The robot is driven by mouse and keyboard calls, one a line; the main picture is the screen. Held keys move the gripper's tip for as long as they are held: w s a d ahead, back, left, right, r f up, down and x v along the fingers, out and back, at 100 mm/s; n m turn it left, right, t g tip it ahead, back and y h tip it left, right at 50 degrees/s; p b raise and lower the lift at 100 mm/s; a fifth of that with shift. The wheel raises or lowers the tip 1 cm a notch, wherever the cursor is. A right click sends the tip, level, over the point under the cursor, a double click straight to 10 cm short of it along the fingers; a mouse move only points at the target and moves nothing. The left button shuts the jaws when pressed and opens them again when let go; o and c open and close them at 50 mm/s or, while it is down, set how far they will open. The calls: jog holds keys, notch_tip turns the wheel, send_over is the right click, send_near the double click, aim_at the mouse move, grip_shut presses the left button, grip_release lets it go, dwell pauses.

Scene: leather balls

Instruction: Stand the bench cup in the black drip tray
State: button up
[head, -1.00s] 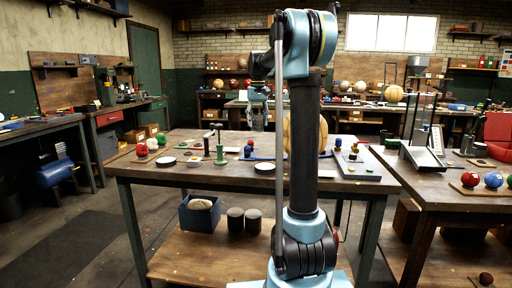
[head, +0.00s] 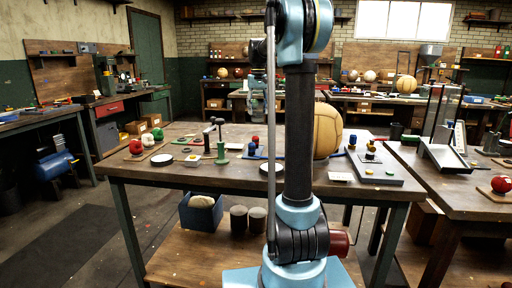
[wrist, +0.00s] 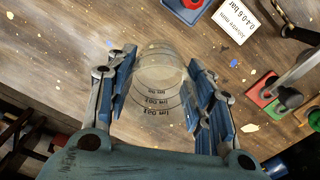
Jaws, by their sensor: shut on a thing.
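My gripper (wrist: 157,66) is shut on the bench cup (wrist: 158,88), a clear cup with dark graduation marks, in the wrist view. Its blue-padded fingers lie on both sides of the cup, above a wooden bench top. The cup looks empty. In the head view my gripper (head: 257,102) hangs over the middle bench beside my arm, and the cup is too small to make out clearly. I cannot tell whether either is the black drip tray.
A large tan ball (head: 327,132) stands behind my arm. A green-based hand press (head: 221,147) and red and white balls (head: 148,140) occupy the bench. A grey board with knobs (head: 376,168) lies at right. A metal tray (head: 445,157) stands on the right bench.

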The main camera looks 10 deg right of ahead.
jog(key=shift+d+f, duration=0.15)
jog(key=shift+f, duration=4.85)
jog(key=o, duration=1)
